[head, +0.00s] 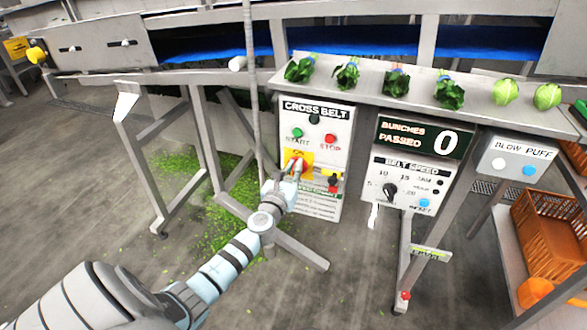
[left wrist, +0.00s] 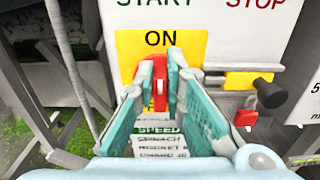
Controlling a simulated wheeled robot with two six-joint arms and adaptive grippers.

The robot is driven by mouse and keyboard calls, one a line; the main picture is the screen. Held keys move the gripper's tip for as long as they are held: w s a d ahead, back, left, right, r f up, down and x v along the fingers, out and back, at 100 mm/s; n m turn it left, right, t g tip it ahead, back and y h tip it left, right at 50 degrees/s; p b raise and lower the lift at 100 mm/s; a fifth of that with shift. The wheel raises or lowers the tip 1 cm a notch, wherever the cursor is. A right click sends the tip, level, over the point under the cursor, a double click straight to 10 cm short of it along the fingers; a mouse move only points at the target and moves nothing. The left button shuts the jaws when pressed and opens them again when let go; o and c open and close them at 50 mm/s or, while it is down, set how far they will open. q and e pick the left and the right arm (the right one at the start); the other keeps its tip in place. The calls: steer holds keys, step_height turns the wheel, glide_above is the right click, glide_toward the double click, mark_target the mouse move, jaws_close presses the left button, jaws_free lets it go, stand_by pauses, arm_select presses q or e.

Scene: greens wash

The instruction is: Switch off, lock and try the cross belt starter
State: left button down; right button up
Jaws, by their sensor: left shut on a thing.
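The cross belt starter (head: 345,124) is a white panel with a green START button (head: 298,132) and a red STOP button (head: 330,139). Below them a yellow plate (left wrist: 193,45) reads ON above a red switch handle (left wrist: 160,84). The handle stands upright, pointing at ON. My left gripper (head: 297,165) is at the plate; in the left wrist view its fingers (left wrist: 168,78) are shut on the red handle. A red padlock (left wrist: 246,118) hangs right of the plate, beside a black knob (left wrist: 270,92). My right gripper is out of view.
A counter (head: 332,75) above holds several bunches of greens. Right of the panel are a bunches counter (head: 422,139), a belt speed box (head: 410,172) and a blow puff box (head: 515,158). A grey pole (head: 251,90) stands close left. Orange crates (head: 553,240) are at far right.

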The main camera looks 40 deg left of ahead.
arm_select(q)
steer(key=shift+n, duration=0.3)
steer(key=n+b, duration=0.2)
steer(key=n, duration=0.3)
steer(key=a+f+n+b, duration=0.1)
steer(key=n+b, duration=0.1)
steer(key=n, duration=0.4)
steer(key=f+n+b, duration=0.1)
steer(key=n+b, duration=0.2)
steer(key=n, duration=0.3)
steer(key=shift+s+a, duration=0.3)
steer(key=shift+a, duration=0.1)
steer(key=shift+n, duration=0.3)
steer(key=c, duration=1.7)
jaws_free()
steer(key=shift+o, duration=0.2)
